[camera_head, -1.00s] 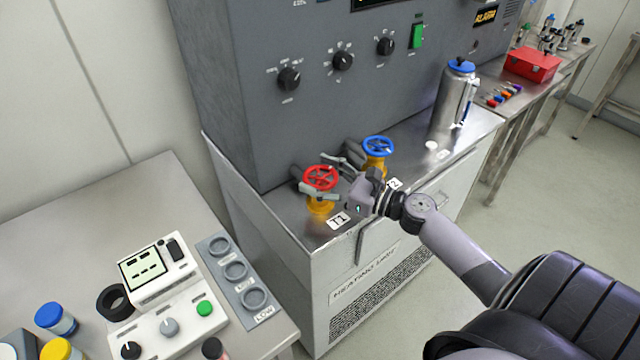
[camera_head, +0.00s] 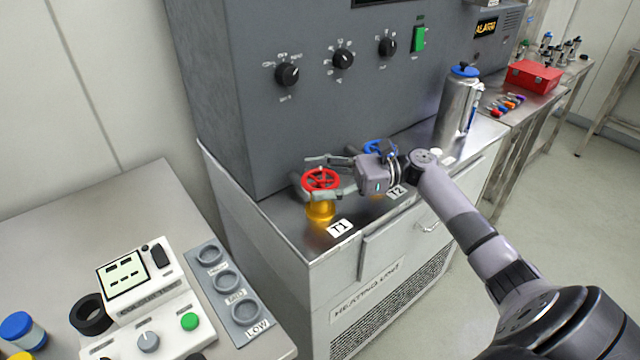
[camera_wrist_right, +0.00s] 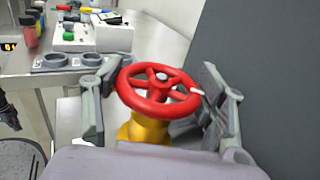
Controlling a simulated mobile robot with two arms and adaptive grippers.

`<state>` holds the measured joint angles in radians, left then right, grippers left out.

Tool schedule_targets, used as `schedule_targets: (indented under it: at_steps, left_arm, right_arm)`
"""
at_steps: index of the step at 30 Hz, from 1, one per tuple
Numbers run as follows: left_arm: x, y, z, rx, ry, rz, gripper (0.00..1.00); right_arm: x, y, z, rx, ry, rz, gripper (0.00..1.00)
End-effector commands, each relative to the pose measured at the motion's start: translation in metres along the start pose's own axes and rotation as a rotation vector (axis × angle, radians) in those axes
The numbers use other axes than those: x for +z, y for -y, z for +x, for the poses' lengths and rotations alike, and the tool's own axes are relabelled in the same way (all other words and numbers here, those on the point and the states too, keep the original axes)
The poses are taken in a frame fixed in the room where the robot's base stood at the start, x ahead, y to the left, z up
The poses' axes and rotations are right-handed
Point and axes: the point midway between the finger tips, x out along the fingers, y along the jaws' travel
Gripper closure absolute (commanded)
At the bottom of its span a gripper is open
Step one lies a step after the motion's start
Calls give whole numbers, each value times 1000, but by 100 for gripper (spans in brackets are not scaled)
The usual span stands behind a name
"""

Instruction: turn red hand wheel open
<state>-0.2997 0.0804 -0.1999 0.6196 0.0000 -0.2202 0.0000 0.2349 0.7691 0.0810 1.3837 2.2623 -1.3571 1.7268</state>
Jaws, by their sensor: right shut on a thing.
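The red hand wheel (camera_head: 321,180) sits on a yellow valve body (camera_head: 320,209) behind the T1 label, on the steel ledge of the heating unit. In the right wrist view the red wheel (camera_wrist_right: 159,89) lies between the two grey fingers. My right gripper (camera_head: 322,177) reaches in from the right with one finger on the far side of the wheel and one on the near side, shut on its rim. The gripper body partly hides the blue hand wheel (camera_head: 379,147) by the T2 label. My left gripper is not in view.
A silver flask with a blue lid (camera_head: 459,102) stands farther right on the ledge. The dark control panel (camera_head: 240,90) rises close behind the valves. A side table at left holds a white instrument (camera_head: 147,295) and a grey tray with round recesses (camera_head: 228,285).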

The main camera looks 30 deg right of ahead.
Motion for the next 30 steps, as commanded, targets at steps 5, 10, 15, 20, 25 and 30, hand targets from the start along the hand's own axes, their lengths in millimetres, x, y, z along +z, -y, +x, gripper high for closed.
schedule_targets:
  at_steps: [5,10,15,20,25,30]
  left_arm:
    - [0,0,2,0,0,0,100]
    - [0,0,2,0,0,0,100]
    - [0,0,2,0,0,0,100]
    - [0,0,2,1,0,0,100]
    - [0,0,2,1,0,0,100]
    - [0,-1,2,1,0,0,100]
  right_arm:
    - [0,0,0,21,1,0,62]
    - [0,0,0,24,1,0,62]
    - [0,0,0,23,1,0,62]
    - [0,0,0,23,1,0,26]
    - [0,0,0,23,0,0,15]
    - [0,0,0,22,0,0,14]
